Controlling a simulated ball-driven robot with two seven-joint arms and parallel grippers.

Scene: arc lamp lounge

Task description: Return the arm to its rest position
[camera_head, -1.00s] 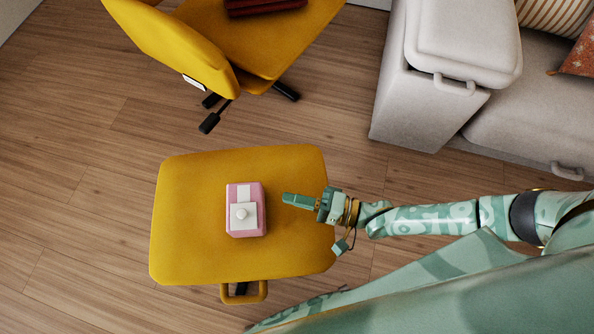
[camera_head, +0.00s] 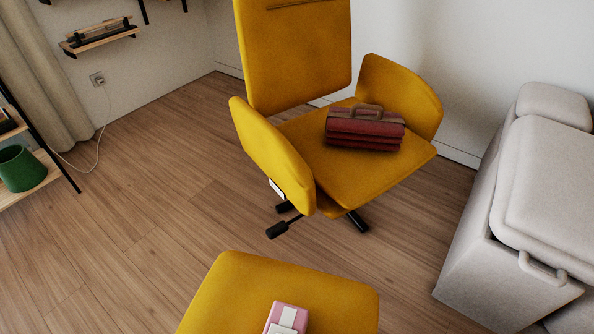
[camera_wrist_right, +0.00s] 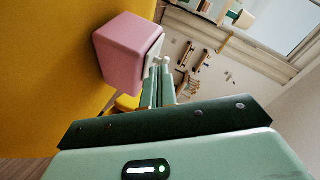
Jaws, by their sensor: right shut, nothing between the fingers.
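My right gripper (camera_wrist_right: 159,84) shows in the right wrist view, its two green fingers close together and empty. Neither arm shows in the head view now, and my left gripper is in no view. A pink box (camera_wrist_right: 123,48) with a white lid is just beyond and left of the fingertips in the wrist view; I cannot tell how wide the gap is. The same pink box, with its white top, is cut off at the bottom edge of the head view (camera_head: 280,321). It stands on a yellow footstool (camera_head: 235,290).
A yellow armchair (camera_head: 295,60) with a dark red bag (camera_head: 365,130) on its seat stands behind the footstool. A shelf with a green pot (camera_head: 20,168) is at the left. Wooden floor (camera_head: 130,220) lies clear between.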

